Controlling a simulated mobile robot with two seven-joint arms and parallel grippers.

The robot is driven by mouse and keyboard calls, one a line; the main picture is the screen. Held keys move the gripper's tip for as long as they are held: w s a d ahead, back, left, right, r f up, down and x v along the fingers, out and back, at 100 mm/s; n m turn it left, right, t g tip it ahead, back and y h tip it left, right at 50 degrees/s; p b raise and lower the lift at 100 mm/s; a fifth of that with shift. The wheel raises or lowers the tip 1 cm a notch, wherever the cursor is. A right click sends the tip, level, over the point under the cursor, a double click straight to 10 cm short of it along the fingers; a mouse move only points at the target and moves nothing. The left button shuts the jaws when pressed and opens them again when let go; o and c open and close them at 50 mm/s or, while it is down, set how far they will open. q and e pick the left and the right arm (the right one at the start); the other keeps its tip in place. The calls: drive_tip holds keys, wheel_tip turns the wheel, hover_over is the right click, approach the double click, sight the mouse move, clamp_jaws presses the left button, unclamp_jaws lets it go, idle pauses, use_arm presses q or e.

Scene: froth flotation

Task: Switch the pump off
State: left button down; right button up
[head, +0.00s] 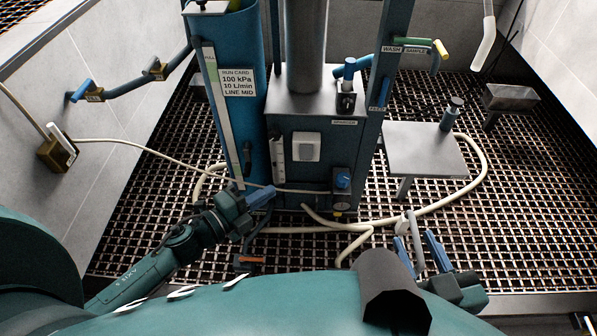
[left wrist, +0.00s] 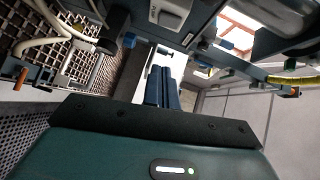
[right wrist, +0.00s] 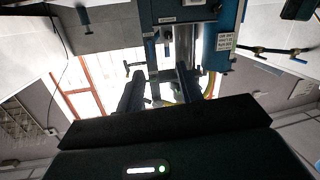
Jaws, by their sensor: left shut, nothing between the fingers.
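A white switch plate (head: 306,147) is on the front of the blue machine housing (head: 285,180). A similar white plate (left wrist: 172,13) shows at the top of the left wrist view. I cannot read its on or off position. A blue knob (head: 342,180) is on a small block low on the housing's right. My left gripper (head: 268,194) is shut and empty, in front of the housing's lower left, below and left of the switch plate. My right gripper (head: 424,243) is open at the lower right, away from the housing; its fingers stand apart in the right wrist view (right wrist: 158,88).
A pale cable runs from a wall box (head: 57,146) to the housing. A tall blue column (head: 236,60) with a run card stands left of it. A grey stand (head: 425,150) is at right. A cream hose (head: 460,205) lies across the grating floor.

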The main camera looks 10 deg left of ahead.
use_arm(q)
drive_tip(key=shift+f, duration=0.1)
use_arm(e)
drive_tip(key=shift+a, duration=0.1)
use_arm(q)
drive_tip(key=b, duration=0.2)
approach(311, 157)
drive_tip(key=d, duration=0.4)
drive_tip(key=w, duration=0.3)
drive_tip(key=w+a, duration=0.1)
drive_tip(key=shift+w+f+b, duration=0.15)
drive_tip(key=shift+w+b, duration=0.2)
drive_tip(key=shift+w, duration=0.05)
use_arm(e)
drive_tip(key=shift+a+n+t+y, duration=0.5)
drive_tip(key=shift+n+t+y, duration=0.2)
drive_tip(key=shift+t+y, duration=0.25)
